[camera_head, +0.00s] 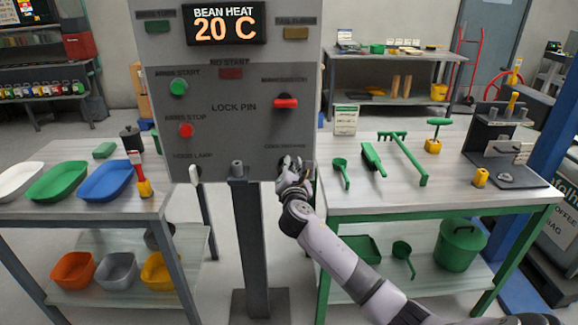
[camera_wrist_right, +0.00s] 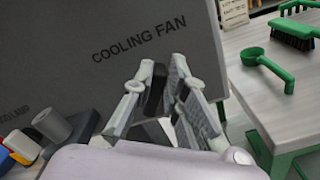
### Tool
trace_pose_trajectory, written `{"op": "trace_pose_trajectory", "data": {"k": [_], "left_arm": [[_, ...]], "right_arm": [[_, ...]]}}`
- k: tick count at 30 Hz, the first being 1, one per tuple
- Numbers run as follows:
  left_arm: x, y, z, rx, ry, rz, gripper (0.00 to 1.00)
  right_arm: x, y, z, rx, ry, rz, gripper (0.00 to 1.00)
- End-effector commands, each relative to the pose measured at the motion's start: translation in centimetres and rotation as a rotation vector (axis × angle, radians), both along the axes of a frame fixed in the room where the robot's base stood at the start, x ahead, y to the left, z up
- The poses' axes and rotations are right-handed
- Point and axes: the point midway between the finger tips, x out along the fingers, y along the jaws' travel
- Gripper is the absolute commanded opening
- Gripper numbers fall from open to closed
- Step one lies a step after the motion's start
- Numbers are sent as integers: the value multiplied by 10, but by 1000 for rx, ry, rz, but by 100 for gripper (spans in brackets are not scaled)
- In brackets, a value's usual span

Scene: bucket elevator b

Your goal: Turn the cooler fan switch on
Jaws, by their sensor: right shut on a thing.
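The grey control panel (camera_head: 240,130) stands upright in the middle of the head view. Its cooling fan switch sits at the lower right and is mostly hidden behind my right gripper (camera_head: 292,168). In the right wrist view, the "COOLING FAN" label shows on the panel (camera_wrist_right: 75,65). There the dark switch knob (camera_wrist_right: 155,90) lies between the two fingers of my right gripper (camera_wrist_right: 162,70), which is shut on it. I cannot read the switch's position. My left gripper is out of view.
A red switch handle (camera_head: 285,103) sits higher on the panel, with a green button (camera_head: 178,87) and a red button (camera_head: 186,130) at left. The right table (camera_head: 450,198) with green tools stands close beside my right arm. The left table (camera_head: 90,215) holds trays.

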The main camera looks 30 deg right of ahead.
Motion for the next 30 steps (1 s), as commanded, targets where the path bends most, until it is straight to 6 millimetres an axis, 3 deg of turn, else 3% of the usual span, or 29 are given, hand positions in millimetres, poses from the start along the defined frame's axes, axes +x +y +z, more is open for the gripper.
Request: {"op": "trace_pose_trajectory", "data": {"k": [18,30], "left_arm": [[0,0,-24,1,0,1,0],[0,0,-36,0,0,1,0]], "right_arm": [[-5,-8,-15,499,-304,0,0],[-6,-10,-22,739,-452,-2,0]]}}
